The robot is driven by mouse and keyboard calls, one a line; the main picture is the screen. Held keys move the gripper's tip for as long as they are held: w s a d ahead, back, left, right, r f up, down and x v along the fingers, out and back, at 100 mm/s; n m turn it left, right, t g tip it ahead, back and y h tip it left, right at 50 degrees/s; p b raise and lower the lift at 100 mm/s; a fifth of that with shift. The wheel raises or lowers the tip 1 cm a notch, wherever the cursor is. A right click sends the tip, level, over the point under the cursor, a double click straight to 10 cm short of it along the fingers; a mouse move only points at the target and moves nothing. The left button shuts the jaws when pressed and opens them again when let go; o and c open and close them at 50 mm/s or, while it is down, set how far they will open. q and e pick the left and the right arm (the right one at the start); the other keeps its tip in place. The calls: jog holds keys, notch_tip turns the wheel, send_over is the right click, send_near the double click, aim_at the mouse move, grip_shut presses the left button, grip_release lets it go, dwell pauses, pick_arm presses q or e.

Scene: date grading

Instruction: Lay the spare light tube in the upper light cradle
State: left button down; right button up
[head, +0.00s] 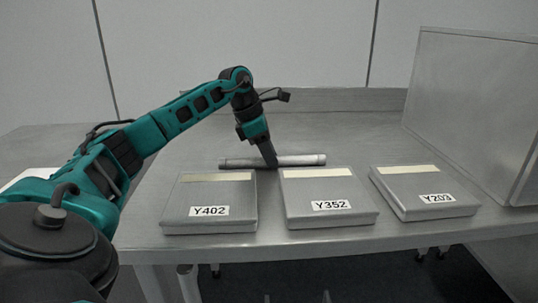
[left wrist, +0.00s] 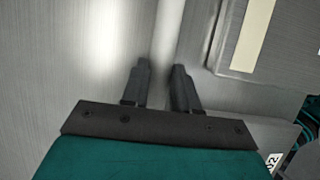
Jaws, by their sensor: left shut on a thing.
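The spare light tube (head: 300,160) is a pale grey cylinder lying level on the metal bench, behind the boxes. My left gripper (head: 268,162) reaches down from above and is shut on the tube near its middle. In the left wrist view the tube (left wrist: 168,30) runs from the top edge down between the two dark fingers (left wrist: 161,84). The tube appears to rest on the bench top. The upper light cradle does not show in either view. My right gripper is not in view.
Three grey boxes stand along the bench front, labelled Y402 (head: 183,198), Y352 (head: 352,186) and what reads as Y203 (head: 385,190). A tall metal panel (head: 465,100) stands at the right. The bench top (head: 350,125) behind the tube is clear, up to a low back ledge.

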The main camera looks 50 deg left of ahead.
pick_arm(q)
jog(key=c, duration=0.9)
grip_release()
jog(key=shift+f, duration=0.15)
jog(key=shift+o, duration=0.2)
